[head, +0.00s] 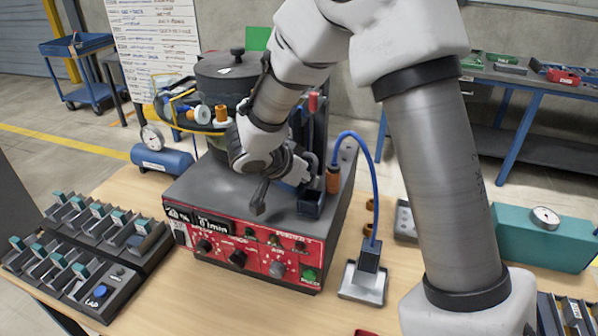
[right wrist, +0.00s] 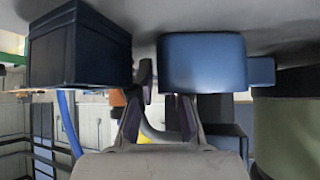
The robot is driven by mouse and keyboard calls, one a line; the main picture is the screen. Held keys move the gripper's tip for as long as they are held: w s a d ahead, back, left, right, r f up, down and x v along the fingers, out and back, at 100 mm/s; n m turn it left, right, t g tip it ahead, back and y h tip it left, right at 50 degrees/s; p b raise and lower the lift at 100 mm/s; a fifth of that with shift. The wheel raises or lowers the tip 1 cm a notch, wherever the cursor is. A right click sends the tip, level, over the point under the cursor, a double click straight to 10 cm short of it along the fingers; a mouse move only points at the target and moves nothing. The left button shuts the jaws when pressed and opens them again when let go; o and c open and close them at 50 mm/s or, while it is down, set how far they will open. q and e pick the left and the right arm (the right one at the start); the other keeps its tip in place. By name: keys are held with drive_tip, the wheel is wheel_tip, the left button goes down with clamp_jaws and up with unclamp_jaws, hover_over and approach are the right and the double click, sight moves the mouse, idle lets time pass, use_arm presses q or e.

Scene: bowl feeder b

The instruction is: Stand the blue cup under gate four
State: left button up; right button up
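My right gripper (head: 272,185) is over the top of the red-fronted feeder control box (head: 250,250), with one dark finger pointing down towards its front edge. In the right wrist view its two fingers (right wrist: 163,98) stand apart, and I see nothing held between them. A smooth blue block-like shape (right wrist: 202,63), perhaps the blue cup, is close in front of the right-hand finger; I cannot tell whether they touch. No gate number is legible. My left gripper is out of view.
A dark blue open holder (head: 312,203) stands right of the gripper, also in the wrist view (right wrist: 80,48). A dark lidded pot (head: 225,72) is behind. Black racks with teal tabs (head: 95,240) are at left. A blue cable (head: 374,190) runs to a grey tray (head: 362,284).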

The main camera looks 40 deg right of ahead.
clamp_jaws()
drive_tip(key=shift+w+a+f+b, duration=0.1)
drive_tip(key=shift+w+a+b, duration=0.1)
drive_tip(key=shift+w+b, duration=0.15)
drive_tip(key=shift+w+a, duration=0.25)
drive_tip(key=shift+a, duration=0.05)
drive_tip(key=shift+o, duration=1.9)
unclamp_jaws()
drive_tip(key=shift+d, duration=0.1)
